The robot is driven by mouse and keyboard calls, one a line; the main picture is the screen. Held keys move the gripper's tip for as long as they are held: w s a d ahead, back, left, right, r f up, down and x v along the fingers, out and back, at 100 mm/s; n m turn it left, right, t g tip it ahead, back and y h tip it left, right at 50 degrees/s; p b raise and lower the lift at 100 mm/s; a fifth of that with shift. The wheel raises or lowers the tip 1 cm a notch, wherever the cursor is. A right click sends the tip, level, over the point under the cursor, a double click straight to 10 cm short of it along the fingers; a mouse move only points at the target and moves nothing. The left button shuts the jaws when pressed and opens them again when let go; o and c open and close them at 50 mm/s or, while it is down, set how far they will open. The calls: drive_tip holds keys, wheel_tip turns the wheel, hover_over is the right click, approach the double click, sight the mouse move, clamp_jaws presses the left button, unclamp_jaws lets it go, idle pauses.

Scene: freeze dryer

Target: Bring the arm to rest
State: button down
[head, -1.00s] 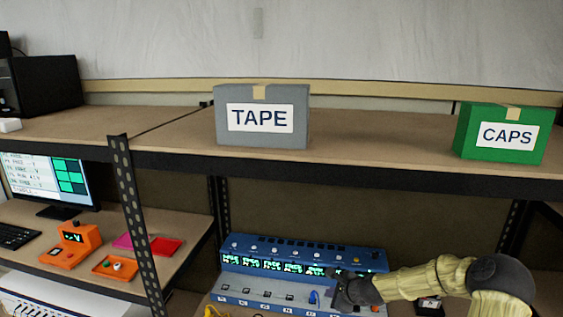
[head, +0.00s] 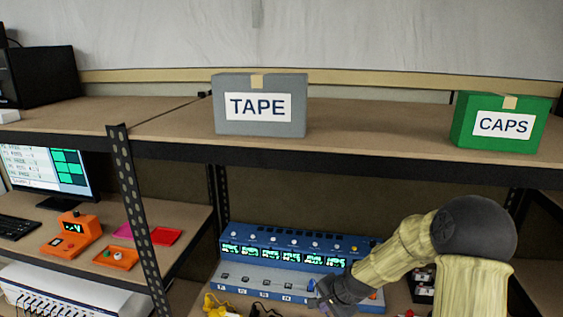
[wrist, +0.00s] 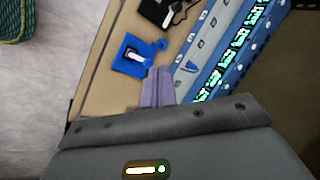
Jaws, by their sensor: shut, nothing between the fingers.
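My arm comes in from the lower right of the head view, in front of the lower shelf. My gripper (head: 322,302) is low in the head view, in front of the right part of the blue instrument (head: 290,240) with its row of green displays. In the wrist view my gripper (wrist: 158,75) shows as two pale purple fingers pressed together with nothing between them. The instrument's display face (wrist: 225,55) is to the right of the fingers there. In the head view my wrist hides the instrument's lower right corner.
A blue holder (wrist: 132,57) and a black device (wrist: 165,12) lie beside the instrument in the wrist view. The upper shelf (head: 380,130) carries a grey TAPE box (head: 260,106) and a green CAPS box (head: 500,122). A perforated post (head: 138,215) stands left of the instrument.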

drive_tip(key=s+d+r+n+g+h, duration=0.1)
drive_tip(key=s+r+n, duration=0.3)
drive_tip(key=s, duration=0.6)
drive_tip(key=s+d+r+n+g+h, duration=0.1)
drive_tip(key=s+r+n, duration=0.4)
drive_tip(key=s, duration=0.5)
drive_tip(key=shift+s+d+n+h, duration=0.4)
drive_tip(key=shift+d+n+h, duration=0.25)
drive_tip(key=shift+n, duration=0.25)
